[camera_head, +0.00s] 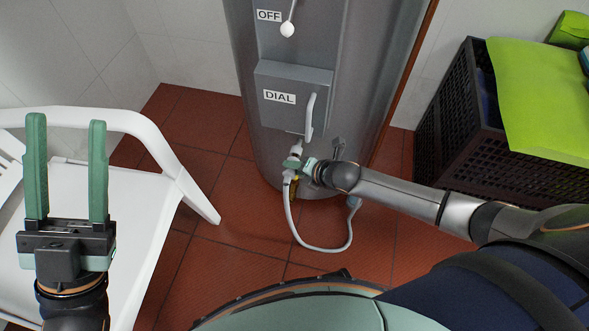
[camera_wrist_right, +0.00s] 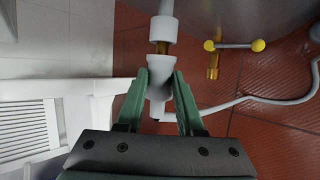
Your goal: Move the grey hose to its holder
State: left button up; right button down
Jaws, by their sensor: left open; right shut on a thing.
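The grey hose (camera_head: 318,249) hangs in a loop at the foot of the grey metal tank (camera_head: 262,130). Its other end rises to a fitting (camera_head: 354,202) at the right. My right gripper (camera_head: 299,165) is shut on the hose's end connector, at the tank's front. In the right wrist view, the gripper (camera_wrist_right: 160,78) has the grey connector (camera_wrist_right: 155,92) between its fingers, directly under a grey pipe fitting (camera_wrist_right: 163,30) with brass showing between. I cannot tell whether they are joined. A small bracket (camera_head: 338,149), possibly the holder, is on the tank. My left gripper (camera_head: 66,170) is open and empty.
A white plastic chair (camera_head: 95,250) stands at the left, under my left gripper. A dark crate (camera_head: 455,120) with a green cloth (camera_head: 540,95) stands at the right. A yellow-ended valve handle (camera_wrist_right: 235,45) is near the connector. Red tiled floor is clear between chair and tank.

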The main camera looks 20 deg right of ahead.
pick_arm(q)
jog(key=shift+f, duration=0.2)
pick_arm(e)
jog(key=shift+w+d, duration=0.45)
jog(key=shift+w, duration=0.3)
jog(key=shift+c, duration=2.3)
grip_release()
pick_arm(q)
jog(key=w+a+f+n+g+y+p, duration=0.1)
jog(key=w+f+n+g+y, duration=0.1)
jog(key=w+f+n+y, duration=0.3)
jog(key=w+a+f+n+g+y+p, duration=0.15)
jog(key=f+y, duration=0.25)
jog(key=f, duration=0.4)
notch_tip(320, 180, down, 15)
jog(key=s+n+g+y+p, duration=0.2)
jog(key=g, duration=0.3)
jog(key=shift+d+n+g+y+p, duration=0.2)
jog(key=shift+n+g+y+p, duration=0.1)
jog(key=shift+n+g, duration=0.05)
pick_arm(e)
jog(key=v, duration=1.2)
jog(key=shift+s+r, duration=0.15)
jog(key=shift+s, duration=0.1)
pick_arm(q)
jog(key=shift+w, duration=0.1)
